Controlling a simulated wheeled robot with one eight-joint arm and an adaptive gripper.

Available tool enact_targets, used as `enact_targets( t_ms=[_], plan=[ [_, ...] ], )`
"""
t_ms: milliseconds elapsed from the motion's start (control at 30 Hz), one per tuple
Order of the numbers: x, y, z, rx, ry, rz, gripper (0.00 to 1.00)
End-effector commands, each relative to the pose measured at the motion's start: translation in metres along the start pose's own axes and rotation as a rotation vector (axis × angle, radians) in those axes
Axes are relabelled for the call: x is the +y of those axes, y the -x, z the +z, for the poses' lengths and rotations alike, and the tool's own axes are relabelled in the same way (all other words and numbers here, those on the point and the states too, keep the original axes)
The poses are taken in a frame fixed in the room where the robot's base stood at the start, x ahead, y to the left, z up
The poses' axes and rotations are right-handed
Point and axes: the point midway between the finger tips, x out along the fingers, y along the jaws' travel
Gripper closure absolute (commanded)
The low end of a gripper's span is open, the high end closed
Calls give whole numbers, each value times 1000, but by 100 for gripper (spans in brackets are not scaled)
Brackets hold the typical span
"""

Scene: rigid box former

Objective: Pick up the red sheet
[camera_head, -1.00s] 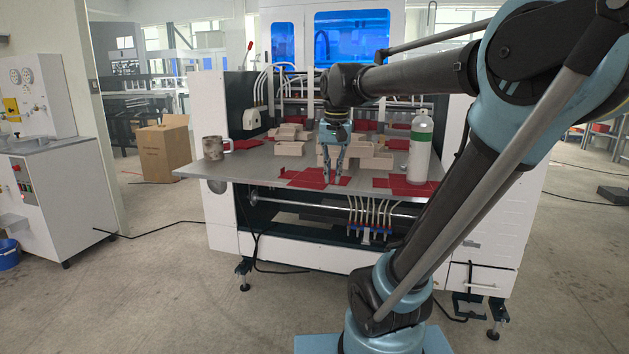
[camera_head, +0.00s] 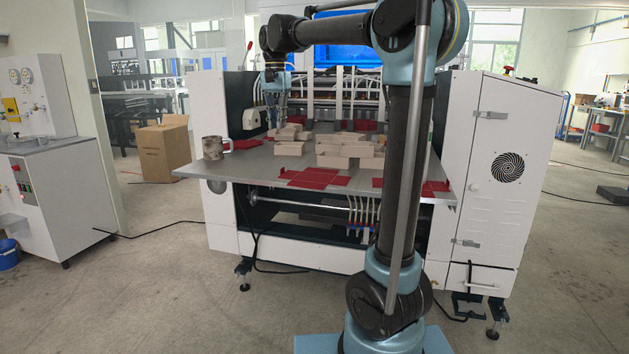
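Several red sheets lie on the grey table of the machine. One red sheet (camera_head: 313,178) lies flat at the front middle edge. Another red sheet (camera_head: 436,187) is at the front right, partly hidden by my arm. A third red sheet (camera_head: 240,144) lies at the left, and more red shows at the back (camera_head: 366,126). My gripper (camera_head: 277,124) points down at the back left of the table, above and behind the pale boxes. Its two fingers look apart with nothing seen between them. Its exact height over the table is hard to tell.
Pale box pieces (camera_head: 345,152) stand in the table's middle, with more (camera_head: 290,134) near my gripper. A metal mug (camera_head: 214,147) stands at the left edge of the grey table (camera_head: 250,165). The machine frame and hoses rise behind. A cardboard box (camera_head: 163,150) stands on the floor.

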Motion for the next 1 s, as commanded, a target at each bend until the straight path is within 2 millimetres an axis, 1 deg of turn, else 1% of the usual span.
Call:
enact_targets(
  t_ms=[100,400,500,600,833,1000],
  plan=[
    [0,-22,0,0,0,0,88],
    [1,-75,0,0,1,0,88],
    [1,-89,0,0,1,0,88],
    [1,-100,0,0,1,0,88],
    [2,-112,-1,0,1,0,88],
    [4,-135,-5,0,0,0,88]
  ],
)
